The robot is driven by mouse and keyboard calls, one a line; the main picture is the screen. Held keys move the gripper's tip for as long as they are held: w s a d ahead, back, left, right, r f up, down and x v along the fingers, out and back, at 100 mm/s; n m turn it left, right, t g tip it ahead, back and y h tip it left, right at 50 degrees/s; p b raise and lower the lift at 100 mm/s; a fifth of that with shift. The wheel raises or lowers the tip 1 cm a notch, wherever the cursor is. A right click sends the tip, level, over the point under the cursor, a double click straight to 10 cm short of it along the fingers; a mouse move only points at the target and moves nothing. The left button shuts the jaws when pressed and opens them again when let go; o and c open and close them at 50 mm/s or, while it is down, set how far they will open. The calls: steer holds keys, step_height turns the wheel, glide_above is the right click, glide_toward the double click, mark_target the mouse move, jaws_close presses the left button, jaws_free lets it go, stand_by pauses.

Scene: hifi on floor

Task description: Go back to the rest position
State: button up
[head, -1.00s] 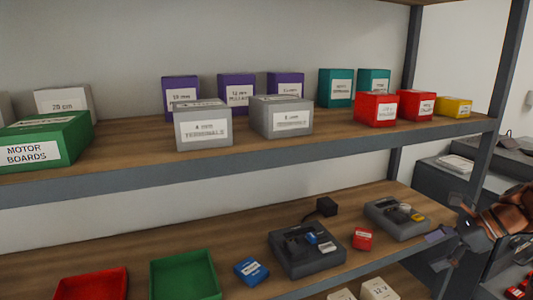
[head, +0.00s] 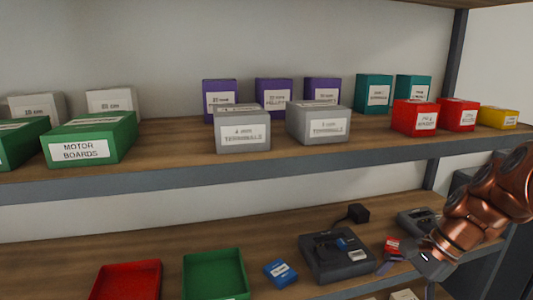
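My gripper (head: 406,277) is at the lower right of the head view, at the end of my copper-coloured arm. It is in front of the right part of the lower shelf. Its two dark fingers look spread apart, one toward the left and one pointing down. I see nothing held between them, though they are small in the picture. The gripper partly covers a small red box (head: 392,244) and the right-hand charger (head: 416,221). No marker of a rest position shows.
The upper shelf (head: 170,148) holds green, grey, purple, teal, red and yellow labelled boxes. The lower shelf (head: 70,260) holds a red tray (head: 127,281), a green tray (head: 215,270), a blue box (head: 280,273) and a dark charger (head: 338,262). A shelf post (head: 457,40) stands behind my arm.

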steer(key=s+a+f+n+h, duration=0.1)
steer(key=s+a+n+h, duration=0.1)
steer(key=s+n, duration=0.3)
steer(key=s+a+f+n+g+h+p, duration=0.1)
steer(key=s+a+f+n+h, duration=0.1)
steer(key=s, duration=0.6)
steer(key=s+a+f+n+g+h, duration=0.1)
steer(key=s+a+n+h, duration=0.1)
steer(key=s+a+n, duration=0.2)
steer(key=shift+s+a+f+n+p, duration=0.3)
steer(key=shift+s+f+n+p, duration=0.1)
steer(key=shift+s+n, duration=1.45)
steer(key=shift+c, duration=0.3)
